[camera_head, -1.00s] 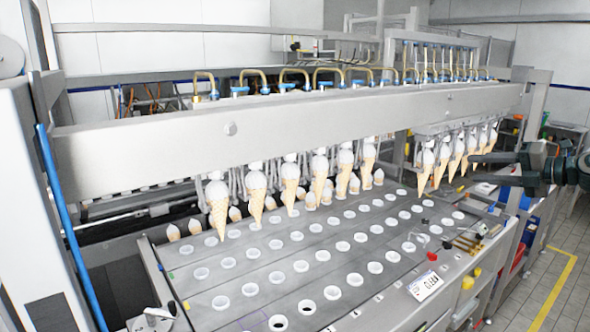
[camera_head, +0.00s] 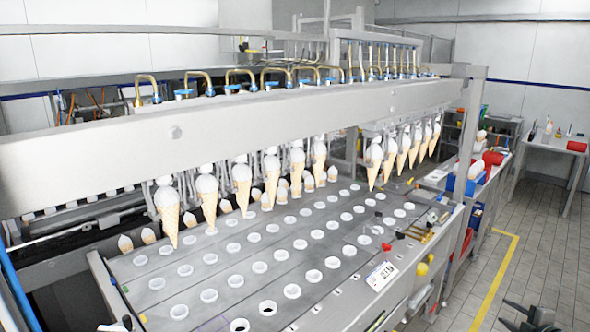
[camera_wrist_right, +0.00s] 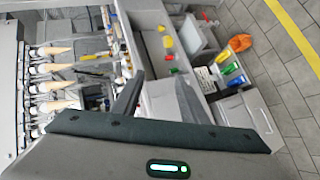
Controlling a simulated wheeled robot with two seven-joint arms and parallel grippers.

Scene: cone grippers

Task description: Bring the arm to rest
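My right gripper (camera_head: 516,316) is dark and low in the bottom right corner of the head view, over the tiled floor and clear of the cones. In the right wrist view its two grey fingers (camera_wrist_right: 158,100) stand apart with nothing between them. A row of ice cream cones (camera_head: 404,150) hangs under the right part of the machine's beam. Another row of cones (camera_head: 242,185) hangs further left.
The cone machine's plate (camera_head: 245,255) with rows of round holes fills the front. A blue box (camera_head: 466,185) and a red cylinder (camera_head: 493,158) are at its right end. A side table (camera_head: 556,143) stands at the back right. The tiled floor (camera_head: 545,230) is open.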

